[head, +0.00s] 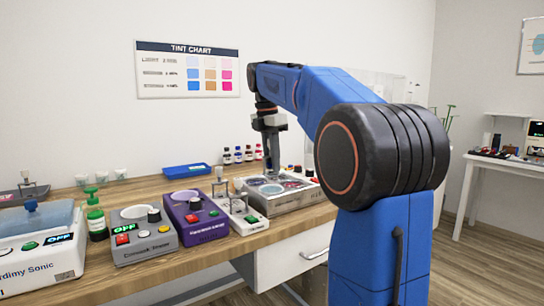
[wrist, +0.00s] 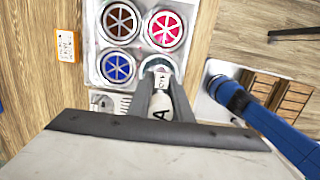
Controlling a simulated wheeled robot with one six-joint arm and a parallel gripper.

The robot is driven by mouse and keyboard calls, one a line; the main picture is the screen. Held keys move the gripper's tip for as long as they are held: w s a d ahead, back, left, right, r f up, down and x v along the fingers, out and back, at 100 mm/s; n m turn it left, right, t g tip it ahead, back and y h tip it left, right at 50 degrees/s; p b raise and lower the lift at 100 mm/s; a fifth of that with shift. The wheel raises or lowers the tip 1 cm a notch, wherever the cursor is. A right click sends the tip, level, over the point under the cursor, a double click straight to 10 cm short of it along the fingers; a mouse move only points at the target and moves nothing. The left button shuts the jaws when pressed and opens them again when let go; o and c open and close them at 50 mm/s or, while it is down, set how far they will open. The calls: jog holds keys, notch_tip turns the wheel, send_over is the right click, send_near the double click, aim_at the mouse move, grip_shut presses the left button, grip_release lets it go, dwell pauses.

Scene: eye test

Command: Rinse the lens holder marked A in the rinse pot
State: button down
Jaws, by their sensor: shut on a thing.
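My gripper (head: 271,160) is shut on the lens holder marked A; in the wrist view its two fingers (wrist: 164,98) close around the holder's pale tag (wrist: 160,113), which bears a black A. The holder points down over the tint unit (head: 292,203). The unit shows brown (wrist: 119,21), pink (wrist: 165,29) and blue (wrist: 118,67) pots, plus a pale clear pot (wrist: 155,61) that looks like the rinse pot. The holder's lower end overlaps this pale pot in the wrist view. I cannot tell whether it is in the liquid; the fingers hide part of the pot.
Left of the tint unit stand a small white unit (head: 240,216) with holders, a purple unit (head: 196,220), a grey unit (head: 144,238) and an ultrasonic bath (head: 38,254). Small bottles (head: 238,155) and a blue tray (head: 187,170) are at the back. An orange-edged card (wrist: 65,46) lies beside the unit.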

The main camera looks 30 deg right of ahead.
aim_at(272, 191)
jog(key=shift+f, duration=5.05)
jog(key=shift+f, duration=0.5)
jog(key=shift+r, duration=0.1)
dwell(0.4)
jog(key=shift+r, duration=3.65)
